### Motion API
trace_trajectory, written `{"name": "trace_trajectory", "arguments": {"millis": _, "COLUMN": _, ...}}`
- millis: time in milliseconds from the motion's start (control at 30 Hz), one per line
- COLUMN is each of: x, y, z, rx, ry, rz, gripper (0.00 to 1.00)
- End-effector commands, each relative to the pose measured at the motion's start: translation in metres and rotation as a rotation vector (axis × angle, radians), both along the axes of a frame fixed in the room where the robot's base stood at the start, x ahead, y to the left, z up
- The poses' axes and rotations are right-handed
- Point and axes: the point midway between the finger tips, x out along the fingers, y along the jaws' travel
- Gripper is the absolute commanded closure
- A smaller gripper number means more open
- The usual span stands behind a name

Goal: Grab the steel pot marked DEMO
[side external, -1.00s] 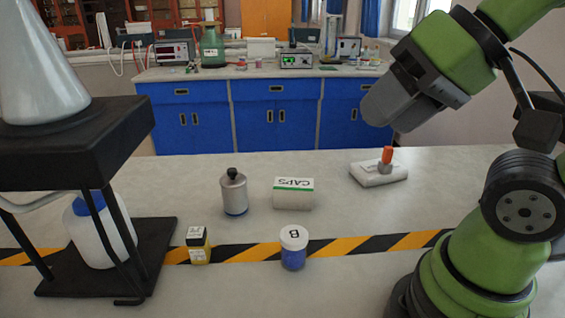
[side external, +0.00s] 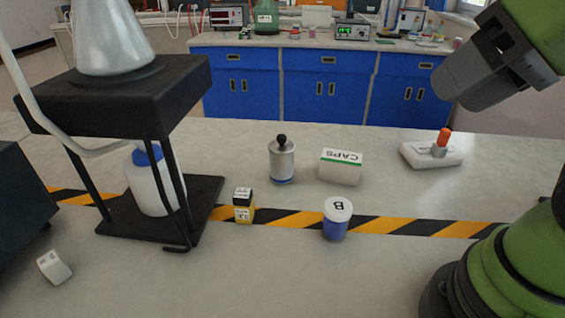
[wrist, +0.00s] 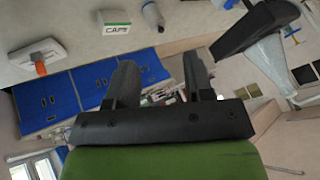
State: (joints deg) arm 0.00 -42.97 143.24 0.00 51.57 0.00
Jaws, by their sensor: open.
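A small steel pot (side external: 282,160) with a black knob on top and a blue band at its base stands upright on the bench, left of the CAPS box. No DEMO mark is readable on it. In the wrist view a pale, cylindrical thing (wrist: 152,15) at the top edge, beside the CAPS box, appears to be the pot, partly cut off. My gripper (side external: 463,88) is in the air at the upper right of the side view, well away from the pot. In the wrist view its fingers (wrist: 161,58) are apart with nothing between them.
The CAPS box (side external: 340,167) stands just right of the pot. A white block with an orange-topped piece (side external: 430,155) lies right. A black stand (side external: 130,100) carrying a flask is left.

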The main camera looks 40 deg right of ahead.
Motion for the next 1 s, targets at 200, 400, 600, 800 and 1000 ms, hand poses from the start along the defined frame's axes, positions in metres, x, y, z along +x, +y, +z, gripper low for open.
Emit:
{"name": "trace_trajectory", "arguments": {"millis": 200, "x": 0.0, "y": 0.0, "z": 0.0, "rx": 0.0, "ry": 0.0, "rz": 0.0, "gripper": 0.06}}
{"name": "trace_trajectory", "arguments": {"millis": 400, "x": 0.0, "y": 0.0, "z": 0.0, "rx": 0.0, "ry": 0.0, "rz": 0.0, "gripper": 0.06}}
{"name": "trace_trajectory", "arguments": {"millis": 600, "x": 0.013, "y": -0.002, "z": 0.005, "rx": -0.011, "ry": 0.023, "rz": -0.009, "gripper": 0.06}}
{"name": "trace_trajectory", "arguments": {"millis": 800, "x": 0.073, "y": -0.008, "z": 0.011, "rx": -0.062, "ry": 0.103, "rz": -0.053, "gripper": 0.06}}
{"name": "trace_trajectory", "arguments": {"millis": 1000, "x": 0.151, "y": -0.01, "z": -0.006, "rx": -0.129, "ry": 0.176, "rz": -0.101, "gripper": 0.06}}
